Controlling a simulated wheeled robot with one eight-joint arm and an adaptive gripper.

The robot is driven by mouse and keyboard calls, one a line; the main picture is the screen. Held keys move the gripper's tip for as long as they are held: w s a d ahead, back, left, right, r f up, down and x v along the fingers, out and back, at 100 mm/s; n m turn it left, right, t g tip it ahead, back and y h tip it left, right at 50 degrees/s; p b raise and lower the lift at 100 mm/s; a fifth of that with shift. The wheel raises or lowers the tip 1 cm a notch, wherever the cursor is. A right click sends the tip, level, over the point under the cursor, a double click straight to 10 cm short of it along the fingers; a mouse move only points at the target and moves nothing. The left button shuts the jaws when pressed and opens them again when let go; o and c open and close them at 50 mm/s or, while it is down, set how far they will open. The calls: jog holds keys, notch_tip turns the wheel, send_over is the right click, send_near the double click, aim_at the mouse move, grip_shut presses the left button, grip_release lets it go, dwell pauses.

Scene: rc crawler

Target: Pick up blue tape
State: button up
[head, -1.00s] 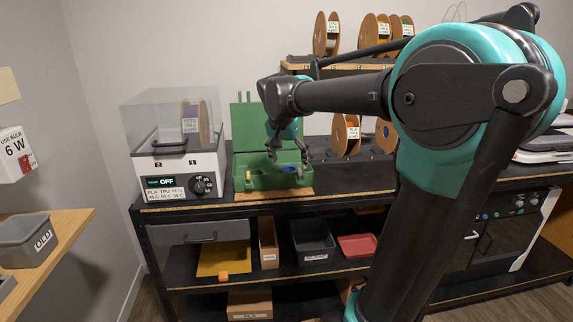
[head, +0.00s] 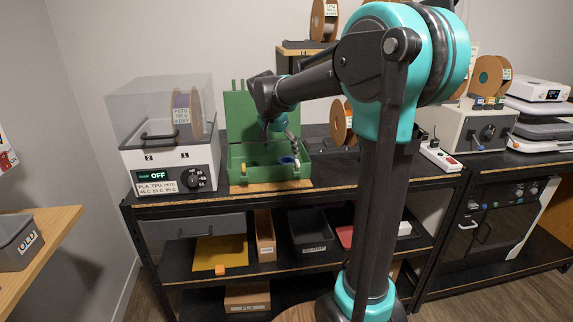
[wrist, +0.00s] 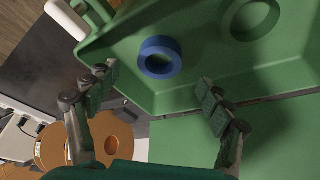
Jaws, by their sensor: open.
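The blue tape (wrist: 160,44) is a ring lying inside the green toolbox (wrist: 190,98), near one wall, in the wrist view. In the head view the blue tape (head: 287,160) shows small at the right of the open toolbox (head: 262,182). My gripper (wrist: 158,86) is open and empty, its fingers spread to either side of the tape's place in the wrist view, and it does not visibly touch the tape. In the head view my gripper (head: 285,146) hangs over the right part of the box.
The toolbox lid (head: 242,112) stands open behind. A filament dryer (head: 168,160) stands close on the left. Orange spools (wrist: 112,138) stand right of the box on the black bench. A power strip (head: 438,156) lies further right.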

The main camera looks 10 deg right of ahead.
aim_at(286, 159)
jog(key=shift+x, duration=2.9)
jog(key=shift+w+d, duration=0.1)
jog(key=shift+c, duration=0.2)
jog(key=c, duration=1.2)
